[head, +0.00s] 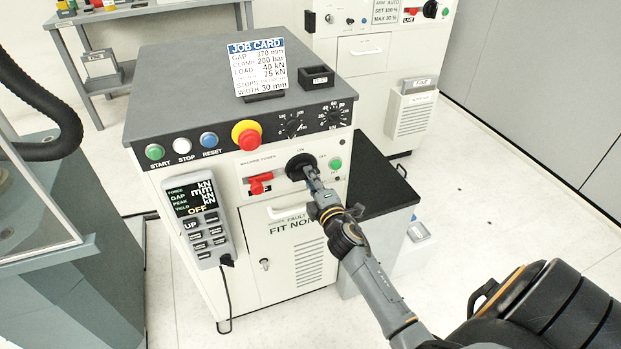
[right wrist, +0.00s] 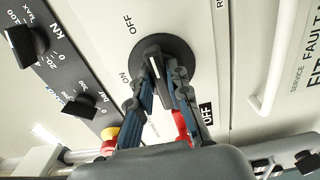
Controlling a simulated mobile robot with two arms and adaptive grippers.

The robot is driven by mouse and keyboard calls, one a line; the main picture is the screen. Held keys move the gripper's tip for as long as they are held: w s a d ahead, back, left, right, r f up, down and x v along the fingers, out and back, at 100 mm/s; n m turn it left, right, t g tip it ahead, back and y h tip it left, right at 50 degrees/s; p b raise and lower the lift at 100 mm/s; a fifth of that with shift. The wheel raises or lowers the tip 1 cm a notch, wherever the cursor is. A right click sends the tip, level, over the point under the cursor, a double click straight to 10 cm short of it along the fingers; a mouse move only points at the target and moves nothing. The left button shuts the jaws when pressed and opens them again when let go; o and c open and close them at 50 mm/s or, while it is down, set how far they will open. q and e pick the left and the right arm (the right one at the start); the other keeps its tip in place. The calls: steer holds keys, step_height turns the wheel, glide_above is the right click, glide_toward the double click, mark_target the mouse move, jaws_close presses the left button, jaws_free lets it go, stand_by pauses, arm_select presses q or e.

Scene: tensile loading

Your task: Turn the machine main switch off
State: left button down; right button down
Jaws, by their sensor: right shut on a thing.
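The main switch is a black rotary knob (head: 301,163) on the front of the white and grey machine. ON is printed above it and OFF to its upper right. My right gripper (head: 312,180) reaches it from the lower right. In the right wrist view the knob's bar handle (right wrist: 153,52) sits between my two blue-grey fingers (right wrist: 168,75), which are shut on it. My left gripper is not in view.
Left of the switch are a red lever (head: 260,183) and a red emergency button (head: 248,137) on a yellow collar. A green button (head: 336,164) is close on the right. A job card (head: 258,68) stands on top.

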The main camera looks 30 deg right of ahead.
steer(key=c, duration=1.3)
jaws_free()
steer(key=v, duration=1.2)
steer(key=shift+f, duration=0.1)
